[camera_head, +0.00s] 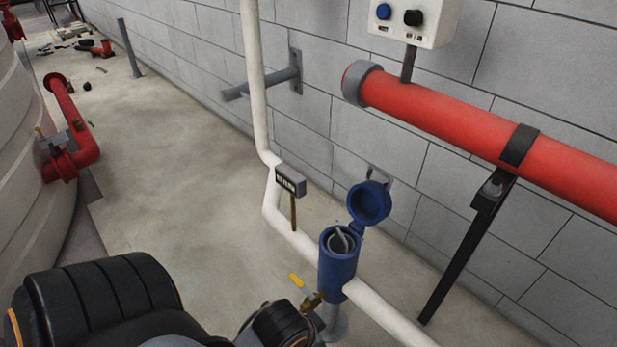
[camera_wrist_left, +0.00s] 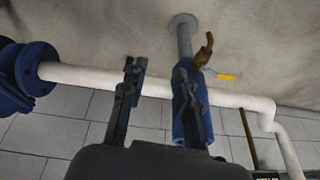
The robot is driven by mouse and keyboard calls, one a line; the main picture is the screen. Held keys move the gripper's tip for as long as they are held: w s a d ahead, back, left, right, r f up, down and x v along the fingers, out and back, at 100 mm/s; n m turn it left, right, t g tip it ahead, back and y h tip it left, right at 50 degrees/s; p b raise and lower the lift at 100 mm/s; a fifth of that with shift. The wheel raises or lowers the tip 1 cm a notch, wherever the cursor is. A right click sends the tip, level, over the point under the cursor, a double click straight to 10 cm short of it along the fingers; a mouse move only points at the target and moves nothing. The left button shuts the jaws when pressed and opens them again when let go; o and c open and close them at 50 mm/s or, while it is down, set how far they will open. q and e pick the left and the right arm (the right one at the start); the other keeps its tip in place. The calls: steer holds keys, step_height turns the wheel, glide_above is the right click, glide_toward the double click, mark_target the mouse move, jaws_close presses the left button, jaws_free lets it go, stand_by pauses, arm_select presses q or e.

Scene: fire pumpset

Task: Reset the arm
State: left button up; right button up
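My left arm shows as black links along the bottom left of the head view, and its fingers are not visible there. In the left wrist view, my left gripper (camera_wrist_left: 157,95) has its two dark fingers apart with nothing held between them. The blue meter housing (camera_head: 339,262) stands on the white pipe with its round blue lid (camera_head: 370,204) raised. In the wrist view, blue housing (camera_wrist_left: 187,120) shows behind the right finger, which partly hides it; I cannot tell whether they touch. My right gripper is in neither view.
A brass valve (camera_head: 311,302) with a yellow handle (camera_head: 296,281) sits beside the housing. A red pipe (camera_head: 450,118) on a black stand (camera_head: 462,255) runs along the block wall. A white control box (camera_head: 416,20) hangs above. The floor (camera_head: 165,180) at centre left is clear.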

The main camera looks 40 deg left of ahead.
arm_select(q)
steer(key=shift+s+d+f+g, duration=0.1)
steer(key=shift+s+g, duration=0.05)
steer(key=shift+s, duration=0.25)
steer(key=shift+s+d+f+g, duration=0.1)
steer(key=shift+s+g, duration=0.05)
steer(key=shift+s, duration=0.2)
